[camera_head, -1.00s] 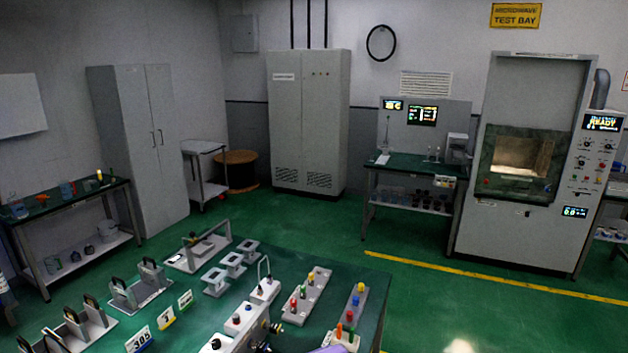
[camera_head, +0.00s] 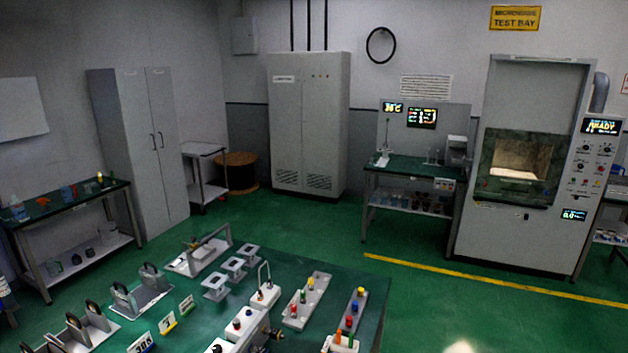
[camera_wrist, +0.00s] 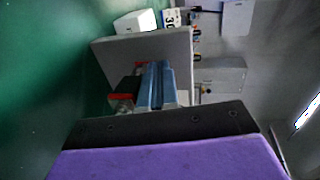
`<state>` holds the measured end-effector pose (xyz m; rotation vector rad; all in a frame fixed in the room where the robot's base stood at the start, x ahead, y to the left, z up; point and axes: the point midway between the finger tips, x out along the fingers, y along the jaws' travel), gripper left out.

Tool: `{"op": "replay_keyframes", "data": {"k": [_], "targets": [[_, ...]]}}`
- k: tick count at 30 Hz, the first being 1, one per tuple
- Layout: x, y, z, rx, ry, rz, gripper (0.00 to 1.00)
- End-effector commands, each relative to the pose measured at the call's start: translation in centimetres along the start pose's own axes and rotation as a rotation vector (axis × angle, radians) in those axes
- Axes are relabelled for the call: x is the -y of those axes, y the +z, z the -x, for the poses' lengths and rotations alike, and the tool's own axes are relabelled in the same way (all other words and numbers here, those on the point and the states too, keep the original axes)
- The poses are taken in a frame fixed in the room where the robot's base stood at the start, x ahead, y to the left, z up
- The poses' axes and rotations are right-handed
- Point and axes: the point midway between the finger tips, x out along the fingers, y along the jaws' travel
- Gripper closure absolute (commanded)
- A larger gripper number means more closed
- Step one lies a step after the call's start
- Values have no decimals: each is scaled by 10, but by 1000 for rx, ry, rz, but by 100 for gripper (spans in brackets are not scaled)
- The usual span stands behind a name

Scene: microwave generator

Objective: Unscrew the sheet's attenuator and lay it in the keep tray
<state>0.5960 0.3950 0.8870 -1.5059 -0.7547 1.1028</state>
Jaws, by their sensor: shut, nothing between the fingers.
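In the head view, a grey block (camera_head: 240,325) with dark knobs stands at the table's front edge. Two pale trays to its right hold small coloured-capped parts: the left tray (camera_head: 318,288) and the right tray (camera_head: 348,318). I cannot tell which part is the sheet's attenuator, or which tray is the keep tray. The sheet's text is not readable. In the wrist view, my gripper (camera_wrist: 157,68) is shut and empty, its blue-grey fingers together in front of a grey plate (camera_wrist: 115,52). The head view does not show my gripper.
The green table (camera_head: 374,285) also carries dark-handled holders (camera_head: 150,302), square-holed stands (camera_head: 233,267), a handled fixture (camera_head: 200,255) and numbered cards (camera_head: 143,344). Its right side has some bare surface. Green floor (camera_head: 440,310) is clear beyond, before the test cabinet (camera_head: 515,235).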

Motion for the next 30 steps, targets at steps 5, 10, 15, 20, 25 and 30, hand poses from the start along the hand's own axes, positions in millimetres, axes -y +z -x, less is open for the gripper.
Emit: {"op": "replay_keyframes", "data": {"k": [5,10,15,20,25,30], "targets": [[0,2,0,0,0,0,100],[-1,2,0,0,0,0,100],[-1,3,0,0,0,0,100],[-1,3,0,0,0,0,100],[0,3,0,0,0,0,100],[5,5,2,0,0,0,100]]}}
